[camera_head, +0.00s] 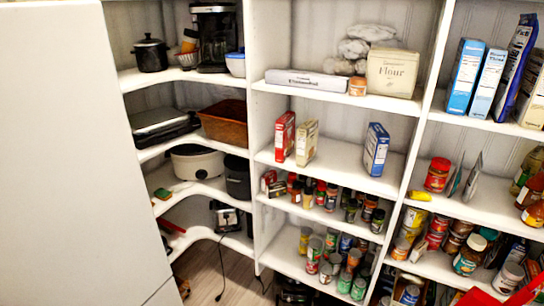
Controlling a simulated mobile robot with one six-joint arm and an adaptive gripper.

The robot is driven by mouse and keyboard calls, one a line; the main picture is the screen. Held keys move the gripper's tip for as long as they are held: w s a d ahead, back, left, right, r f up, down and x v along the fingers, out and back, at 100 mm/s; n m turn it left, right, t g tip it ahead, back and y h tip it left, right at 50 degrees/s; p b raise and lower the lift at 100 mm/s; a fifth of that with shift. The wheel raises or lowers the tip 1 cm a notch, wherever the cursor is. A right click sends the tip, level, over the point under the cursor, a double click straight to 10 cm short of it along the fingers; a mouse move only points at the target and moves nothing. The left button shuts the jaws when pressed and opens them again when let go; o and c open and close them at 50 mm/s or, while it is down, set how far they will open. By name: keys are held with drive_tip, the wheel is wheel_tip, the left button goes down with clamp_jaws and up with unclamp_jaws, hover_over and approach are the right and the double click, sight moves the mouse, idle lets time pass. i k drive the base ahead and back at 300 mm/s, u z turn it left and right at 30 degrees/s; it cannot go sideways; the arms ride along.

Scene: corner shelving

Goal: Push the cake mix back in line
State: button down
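Three upright boxes stand on the middle shelf (340,178) of the centre bay. A red box (285,136) and a tan box (306,142) stand side by side at the left. A blue and white box (376,149) stands apart from them at the right, turned at an angle. The labels are too small to read, so I cannot tell which box is the cake mix.
Bare shelf lies between the tan and blue boxes. Above are a flour bag (391,73) and a long carton (306,80); below are several small jars and cans. Tall boxes (463,77) stand at the upper right. A large white panel (62,150) fills the left.

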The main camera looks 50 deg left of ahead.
sight(284, 126)
drive_tip(key=u, duration=0.05)
drive_tip(key=k, duration=1.7)
drive_tip(key=u, duration=1.4)
drive_tip(key=i, duration=0.95)
